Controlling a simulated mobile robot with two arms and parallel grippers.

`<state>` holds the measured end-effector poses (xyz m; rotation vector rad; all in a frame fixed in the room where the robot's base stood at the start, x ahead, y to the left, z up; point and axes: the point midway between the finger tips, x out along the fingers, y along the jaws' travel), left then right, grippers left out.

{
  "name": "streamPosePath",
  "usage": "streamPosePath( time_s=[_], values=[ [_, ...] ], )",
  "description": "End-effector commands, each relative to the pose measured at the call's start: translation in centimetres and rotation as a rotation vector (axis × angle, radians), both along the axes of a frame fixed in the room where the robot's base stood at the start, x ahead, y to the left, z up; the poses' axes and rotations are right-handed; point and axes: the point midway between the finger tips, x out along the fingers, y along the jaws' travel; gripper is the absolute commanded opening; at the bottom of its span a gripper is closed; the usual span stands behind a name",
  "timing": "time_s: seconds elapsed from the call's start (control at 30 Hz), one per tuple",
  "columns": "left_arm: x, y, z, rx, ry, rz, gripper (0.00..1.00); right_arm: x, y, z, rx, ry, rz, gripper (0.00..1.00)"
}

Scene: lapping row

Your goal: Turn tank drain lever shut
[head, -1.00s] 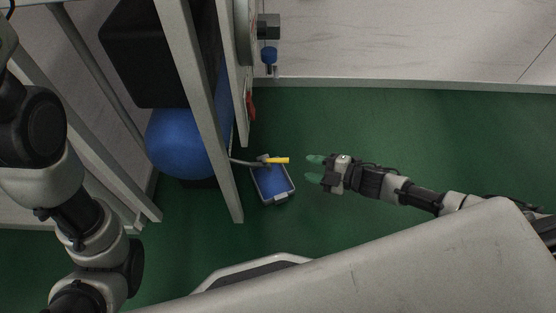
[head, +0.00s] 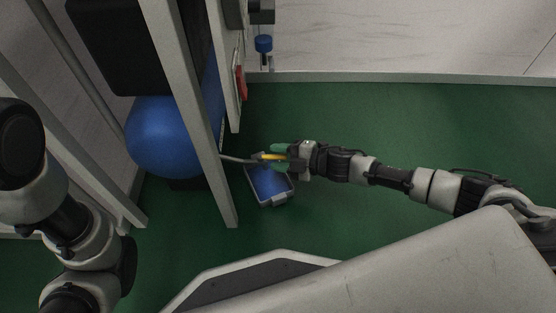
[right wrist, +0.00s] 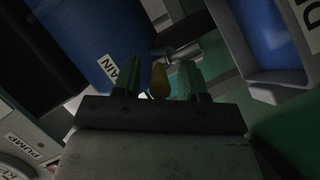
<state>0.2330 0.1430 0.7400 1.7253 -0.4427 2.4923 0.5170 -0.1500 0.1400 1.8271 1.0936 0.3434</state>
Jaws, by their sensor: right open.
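The drain lever has a yellow handle (head: 270,157) at the end of a grey pipe (head: 236,159) that comes from the blue tank (head: 165,138). My right gripper (head: 280,157) is at the lever with its green fingers apart. In the right wrist view the yellow handle (right wrist: 160,80) stands between the two open fingers (right wrist: 158,82). I cannot tell whether either finger touches it. A label ending in "AIN" (right wrist: 110,66) shows on the blue tank there. My left arm comes in at the left of the head view, but its gripper is out of the frame.
A blue-lined tray (head: 272,186) sits on the green floor below the lever. A pale frame post (head: 192,115) stands between tank and lever. A red part (head: 240,84) is on the frame's right side. The green floor to the right is clear.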

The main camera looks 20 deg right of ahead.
Motion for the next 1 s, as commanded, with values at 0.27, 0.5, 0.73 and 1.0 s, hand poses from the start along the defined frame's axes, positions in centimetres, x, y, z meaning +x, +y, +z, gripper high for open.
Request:
streamPosePath(
  time_s=[0.27, 0.5, 0.73, 1.0],
  values=[
    [-0.01, -0.02, -0.12, 0.000, 0.000, 0.000, 0.42, 0.14, 0.24, -0.04, -0.001, 0.001, 0.001, 0.42],
    [-0.01, -0.02, -0.12, 0.001, 0.000, 0.000, 0.42, 0.13, 0.23, -0.04, -0.001, 0.001, 0.001, 0.12],
    [0.01, -0.01, -0.13, 0.001, 0.000, 0.000, 0.42, 0.12, 0.22, -0.07, 0.000, 0.001, 0.000, 0.00],
    [0.01, -0.01, 0.49, 0.000, 0.001, 0.000, 0.42, -0.71, -0.33, 0.07, 0.000, 0.003, 0.007, 0.00]
  ],
)
